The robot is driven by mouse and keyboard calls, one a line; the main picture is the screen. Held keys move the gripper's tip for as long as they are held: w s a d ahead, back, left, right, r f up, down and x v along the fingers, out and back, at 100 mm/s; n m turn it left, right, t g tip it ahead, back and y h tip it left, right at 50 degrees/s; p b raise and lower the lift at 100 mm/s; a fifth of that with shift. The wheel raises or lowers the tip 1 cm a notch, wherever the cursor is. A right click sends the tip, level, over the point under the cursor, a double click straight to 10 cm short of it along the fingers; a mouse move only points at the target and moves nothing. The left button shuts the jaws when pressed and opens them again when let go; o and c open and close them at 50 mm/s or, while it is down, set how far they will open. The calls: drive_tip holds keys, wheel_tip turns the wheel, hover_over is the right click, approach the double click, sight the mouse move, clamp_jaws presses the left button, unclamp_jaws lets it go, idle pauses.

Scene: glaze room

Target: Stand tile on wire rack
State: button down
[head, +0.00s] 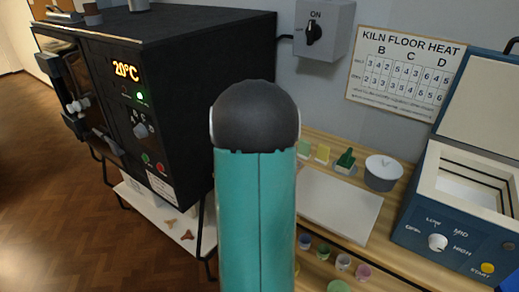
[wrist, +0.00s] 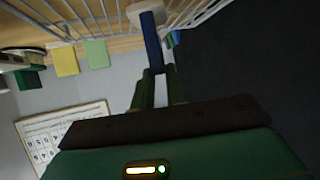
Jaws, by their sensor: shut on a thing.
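In the wrist view my gripper (wrist: 156,82) is shut on a narrow blue piece (wrist: 151,45), seen nearly edge-on, which looks like the tile. A pale, rounded block (wrist: 146,11) shows at its far end; I cannot tell whether they touch. White wires of the wire rack (wrist: 100,14) run along the top of the wrist view, around and beyond the held piece. I cannot tell whether the piece touches the wires. A smaller blue item (wrist: 173,39) shows just right of it. In the head view my arm hides the gripper, the tile and the rack.
The black kiln (head: 185,100) stands left, showing 20°C. On the wooden bench are a green tile (head: 304,149), a yellow tile (head: 322,153), a grey round pot (head: 383,172), a white board (head: 335,205) and several small glaze cups (head: 343,262). A blue open-lidded kiln (head: 455,215) stands right.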

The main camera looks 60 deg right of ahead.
drive_tip(key=shift+f, duration=0.25)
drive_tip(key=shift+f, duration=0.2)
drive_tip(key=c, duration=1.4)
unclamp_jaws()
drive_tip(key=shift+r, duration=0.1)
drive_tip(key=shift+a+r, duration=0.1)
drive_tip(key=shift+r, duration=0.1)
drive_tip(key=v, duration=1.1)
drive_tip(key=shift+a, duration=0.4)
